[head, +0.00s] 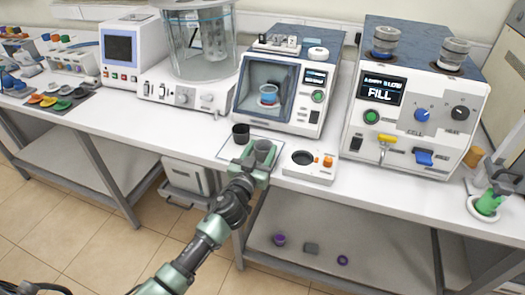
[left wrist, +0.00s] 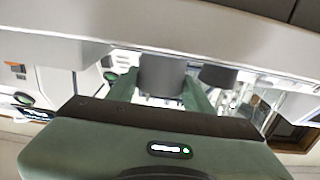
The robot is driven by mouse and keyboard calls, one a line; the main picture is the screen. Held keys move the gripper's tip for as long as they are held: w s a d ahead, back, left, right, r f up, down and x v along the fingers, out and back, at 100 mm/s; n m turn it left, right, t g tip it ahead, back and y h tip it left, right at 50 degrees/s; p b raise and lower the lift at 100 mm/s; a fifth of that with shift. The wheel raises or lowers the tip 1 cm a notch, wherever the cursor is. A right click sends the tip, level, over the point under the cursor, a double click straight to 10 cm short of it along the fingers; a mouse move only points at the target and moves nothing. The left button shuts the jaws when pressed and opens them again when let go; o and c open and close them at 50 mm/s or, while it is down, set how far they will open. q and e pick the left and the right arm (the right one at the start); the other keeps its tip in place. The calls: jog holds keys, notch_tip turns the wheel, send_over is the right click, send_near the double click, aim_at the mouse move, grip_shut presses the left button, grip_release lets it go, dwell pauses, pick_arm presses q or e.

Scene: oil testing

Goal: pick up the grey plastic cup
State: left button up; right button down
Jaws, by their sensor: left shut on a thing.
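The grey plastic cup (head: 263,152) is upright at the front part of the white bench, over a light mat (head: 226,150). My left gripper (head: 258,160) reaches it from the front and is shut on it, with a finger on either side. In the left wrist view the cup (left wrist: 163,76) appears between the two green fingers (left wrist: 163,92). I cannot tell whether the cup's base touches the bench. My right gripper is in neither view.
A black cup (head: 240,134) stands just left of the grey one. A white block with a round dark well (head: 310,167) is to the right. Behind are a windowed machine (head: 268,85) and a large FILL machine (head: 415,100). Small purple items (head: 279,239) lie on the lower shelf.

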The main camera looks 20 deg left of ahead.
pick_arm(q)
jog(key=shift+r, duration=0.65)
notch_tip(320, 180, up, 8)
jog(key=p, duration=0.3)
notch_tip(320, 180, up, 10)
jog(key=r, duration=0.1)
send_over(262, 160)
jog(key=shift+w+a+f, duration=0.2)
jog(key=shift+w+f, duration=0.05)
jog(key=shift+w, duration=0.15)
